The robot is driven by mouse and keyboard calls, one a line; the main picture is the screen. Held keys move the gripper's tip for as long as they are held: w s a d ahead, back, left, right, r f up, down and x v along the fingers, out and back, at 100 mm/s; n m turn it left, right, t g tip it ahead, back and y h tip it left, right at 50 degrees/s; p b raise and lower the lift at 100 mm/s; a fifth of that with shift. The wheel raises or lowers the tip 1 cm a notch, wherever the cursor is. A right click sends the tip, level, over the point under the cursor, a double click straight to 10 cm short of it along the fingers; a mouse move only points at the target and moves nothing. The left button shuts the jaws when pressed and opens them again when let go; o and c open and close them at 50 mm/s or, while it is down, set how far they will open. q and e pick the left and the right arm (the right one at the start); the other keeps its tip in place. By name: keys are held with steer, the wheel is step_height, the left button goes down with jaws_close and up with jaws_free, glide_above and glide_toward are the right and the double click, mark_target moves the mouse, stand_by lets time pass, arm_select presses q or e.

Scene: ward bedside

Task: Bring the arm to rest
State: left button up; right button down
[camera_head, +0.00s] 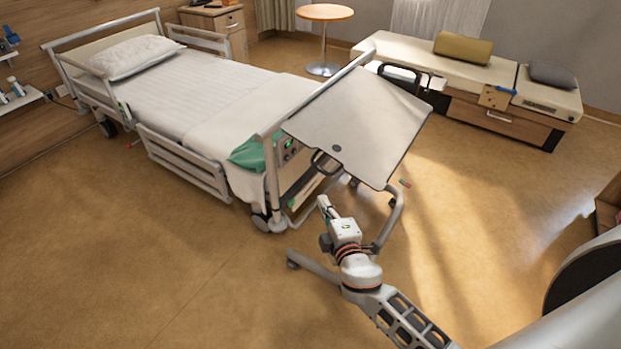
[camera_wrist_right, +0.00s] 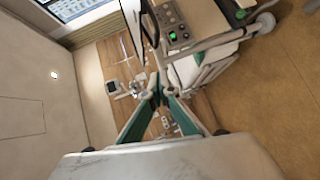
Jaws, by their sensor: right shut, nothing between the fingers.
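My right gripper (camera_head: 324,203) is near the middle of the head view, shut and empty, pointing towards the bed's foot end. In the right wrist view its green-lined fingers (camera_wrist_right: 158,92) meet at the tips with nothing between them. In the head view the gripper appears just below the near edge of the pale overbed table top (camera_head: 375,115); I cannot tell the exact gap. My left gripper is not in view.
The bed (camera_head: 215,95) with its control panel (camera_head: 290,150) is close to the left of the gripper. The overbed table's base (camera_head: 315,268) extends around my right arm on the floor. A bench (camera_head: 490,80) stands at the back right. Open floor (camera_head: 480,230) lies to the right.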

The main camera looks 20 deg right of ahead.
steer(key=s+a+f+m+g+y, duration=0.1)
steer(key=s+f+m, duration=0.4)
steer(key=s, duration=0.6)
steer(key=s+a+f+m+g+y, duration=0.2)
steer(key=s+f+m+g, duration=0.2)
steer(key=s, duration=0.8)
step_height(320, 180, down, 5)
steer(key=shift+s+r+m+g+y, duration=0.1)
steer(key=shift+s+m+g+y, duration=0.2)
steer(key=shift+m, duration=0.9)
